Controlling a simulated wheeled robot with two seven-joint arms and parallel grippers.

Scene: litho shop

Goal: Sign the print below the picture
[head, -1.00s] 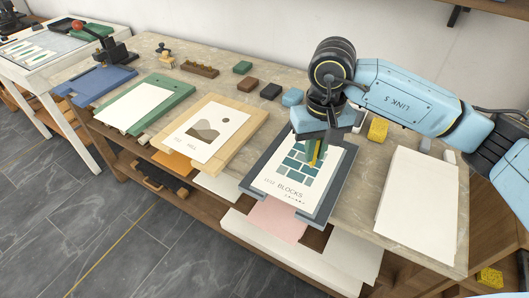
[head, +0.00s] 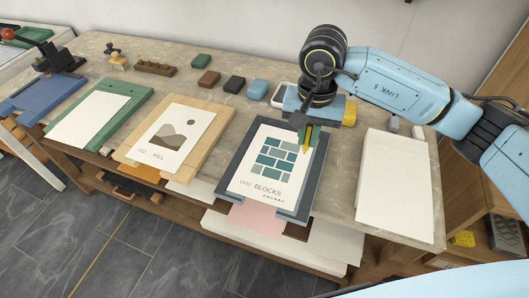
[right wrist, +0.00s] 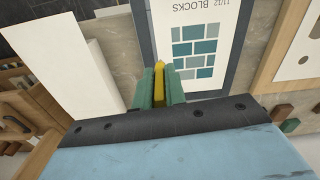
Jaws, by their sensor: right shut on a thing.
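The print (head: 246,172) shows teal and grey blocks above the word BLOCKS. Small dark marks sit below that word at the lower right. It lies on a dark grey board (head: 228,155) and also shows upside down in the right wrist view (right wrist: 172,32). My right gripper (head: 307,137), with green fingers, is shut on a yellow pencil (right wrist: 159,84). In the head view the pencil is over the print's upper right edge, tip down. I cannot tell whether the tip touches anything. My left gripper is not in view.
Left of the print are a hill print (head: 176,128) on a wooden board and a blank sheet (head: 93,118) on a green board. A white stack (head: 395,185) stands at right. Several small blocks (head: 234,84) line the back. Pink paper (head: 255,220) is below the front edge.

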